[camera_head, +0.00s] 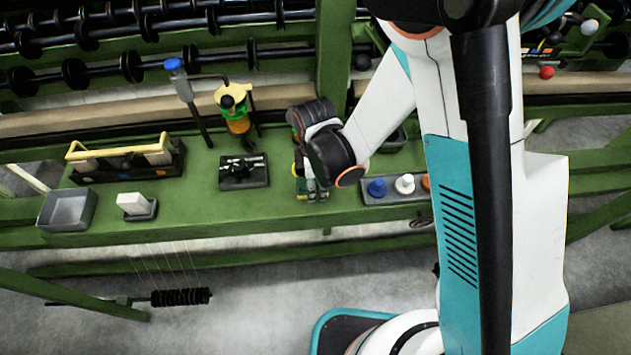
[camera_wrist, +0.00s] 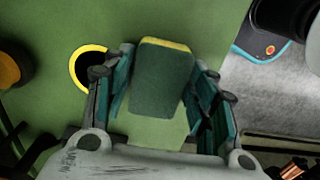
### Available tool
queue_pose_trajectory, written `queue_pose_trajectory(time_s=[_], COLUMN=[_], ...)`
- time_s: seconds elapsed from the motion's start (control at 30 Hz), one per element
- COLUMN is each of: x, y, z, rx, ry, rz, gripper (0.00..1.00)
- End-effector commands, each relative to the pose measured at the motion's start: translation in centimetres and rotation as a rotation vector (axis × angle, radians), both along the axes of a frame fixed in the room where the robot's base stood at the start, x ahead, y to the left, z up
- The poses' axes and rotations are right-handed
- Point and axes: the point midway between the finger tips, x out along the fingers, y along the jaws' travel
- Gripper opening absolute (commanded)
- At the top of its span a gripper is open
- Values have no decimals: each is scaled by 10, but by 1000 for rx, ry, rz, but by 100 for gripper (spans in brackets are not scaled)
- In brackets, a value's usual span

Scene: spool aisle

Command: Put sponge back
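In the wrist view a sponge (camera_wrist: 160,80), dark green with a yellow edge, lies between the two fingers of my gripper (camera_wrist: 160,85). The fingers stand along its left and right sides; I cannot tell whether both touch it. In the head view my gripper (camera_head: 312,185) points down over the green bench (camera_head: 220,215), near its front edge, left of a tray with coloured pieces. My wrist hides most of what is under it there. I cannot make out a sponge holder for certain.
A grey tray (camera_head: 395,198) with blue, white and orange pieces stands right of my gripper. A black fixture (camera_head: 243,172), a grey bin (camera_head: 66,210) and a white block on a dark base (camera_head: 135,205) stand to the left. A yellow-rimmed dark round (camera_wrist: 88,66) is left of the sponge.

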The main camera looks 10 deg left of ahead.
Motion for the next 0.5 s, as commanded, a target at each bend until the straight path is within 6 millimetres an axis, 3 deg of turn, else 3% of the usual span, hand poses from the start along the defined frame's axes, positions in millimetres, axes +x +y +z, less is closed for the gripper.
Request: queue_pose_trajectory(time_s=[0.37, 0.5], x=[0, 0], y=[0, 0], z=[1, 10], rx=[0, 0], ry=[0, 0], rz=[0, 0], gripper=[64, 64])
